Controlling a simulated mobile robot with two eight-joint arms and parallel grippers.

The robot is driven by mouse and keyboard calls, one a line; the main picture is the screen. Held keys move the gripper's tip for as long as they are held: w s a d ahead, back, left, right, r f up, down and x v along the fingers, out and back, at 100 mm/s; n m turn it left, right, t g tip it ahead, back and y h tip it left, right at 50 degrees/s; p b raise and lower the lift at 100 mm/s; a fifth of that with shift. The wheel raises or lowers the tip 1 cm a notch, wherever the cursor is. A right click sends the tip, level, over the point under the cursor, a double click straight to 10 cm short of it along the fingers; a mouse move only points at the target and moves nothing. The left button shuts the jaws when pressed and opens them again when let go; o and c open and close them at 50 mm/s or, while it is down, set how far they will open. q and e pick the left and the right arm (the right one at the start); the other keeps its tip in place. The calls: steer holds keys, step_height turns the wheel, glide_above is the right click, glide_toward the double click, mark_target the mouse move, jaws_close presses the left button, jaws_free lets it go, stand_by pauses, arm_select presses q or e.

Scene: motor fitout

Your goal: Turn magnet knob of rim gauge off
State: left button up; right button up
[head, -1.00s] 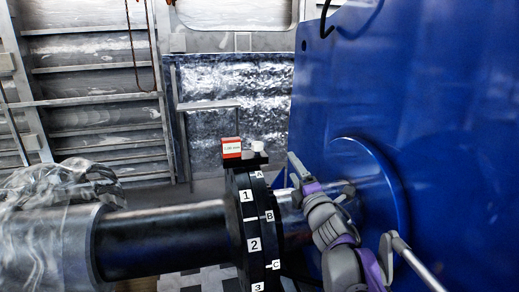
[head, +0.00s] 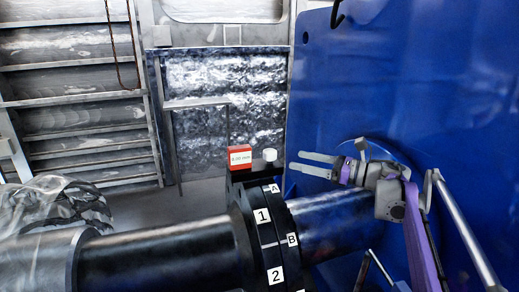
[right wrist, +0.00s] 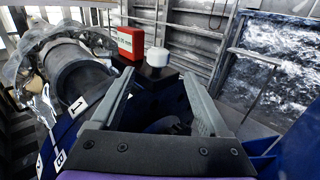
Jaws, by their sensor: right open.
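The rim gauge (head: 240,157) is a red box with a white display, on a black base atop the coupling's flange. Its display text is too small to read surely. The white magnet knob (head: 270,154) stands upright on the same base, right of the red box. My right gripper (head: 296,162) is open and empty, its fingers pointing left at the knob from a short way off. In the right wrist view the knob (right wrist: 156,57) shows beyond and between the fingertips (right wrist: 159,77), with the red gauge (right wrist: 131,42) to its left. My left gripper is not in view.
The black coupling (head: 262,235) carries number and letter labels. A dark shaft (head: 165,252) runs left from it, and a shaft runs right into the big blue housing (head: 430,80). Crinkled clear wrapping (head: 60,205) lies at the left.

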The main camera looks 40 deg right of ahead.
mark_target(270, 154)
steer(key=p+x, duration=0.1)
steer(key=x, duration=0.9)
steer(key=shift+a, duration=0.15)
jaws_close()
